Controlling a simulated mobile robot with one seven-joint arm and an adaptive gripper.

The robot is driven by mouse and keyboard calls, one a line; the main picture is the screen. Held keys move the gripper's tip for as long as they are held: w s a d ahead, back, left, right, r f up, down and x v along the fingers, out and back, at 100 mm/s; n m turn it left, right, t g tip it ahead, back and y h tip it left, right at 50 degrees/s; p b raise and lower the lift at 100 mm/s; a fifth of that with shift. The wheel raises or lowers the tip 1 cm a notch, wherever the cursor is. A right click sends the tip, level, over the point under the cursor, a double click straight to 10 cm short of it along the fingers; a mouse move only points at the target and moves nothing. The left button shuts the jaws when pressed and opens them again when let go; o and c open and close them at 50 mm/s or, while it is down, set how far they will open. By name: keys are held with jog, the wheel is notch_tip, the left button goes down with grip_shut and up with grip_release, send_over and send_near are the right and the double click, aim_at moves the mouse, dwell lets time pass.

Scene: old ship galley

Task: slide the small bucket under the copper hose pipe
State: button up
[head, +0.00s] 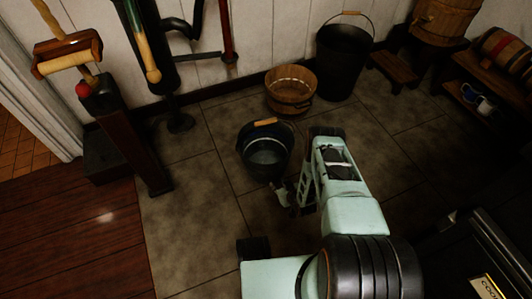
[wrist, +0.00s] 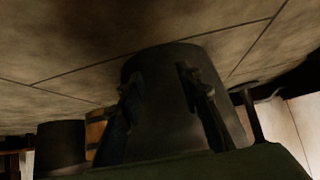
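The small bucket (head: 264,160), dark grey with a wooden grip on its handle, stands upright on the tiled floor near the middle of the head view. A tan-orange pipe with a green upper part (head: 147,60), which looks like the copper hose pipe, hangs at the black pump, left of and behind the bucket. My gripper (head: 289,194) is low at the bucket's near right side. In the wrist view my gripper's fingers (wrist: 160,78) are spread apart in front of the bucket's wall (wrist: 165,110), with nothing clamped between them. Whether they touch it is unclear.
A wooden tub (head: 291,90) stands close behind the bucket, with a large black bucket (head: 345,62) beyond it. A dark post (head: 130,140) with a red knob stands at left. Floor tiles between the bucket and the pump are clear.

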dwell(0.3)
jog(key=shift+w+a+r, duration=0.1)
jog(key=shift+w+a, duration=0.35)
jog(key=shift+w, duration=1.05)
jog(key=shift+w+a, duration=0.5)
jog(key=shift+w, duration=1)
jog(key=shift+w+a+r, duration=0.1)
jog(key=shift+w+a, duration=0.35)
jog(key=shift+w, duration=1.05)
jog(key=shift+w, duration=0.15)
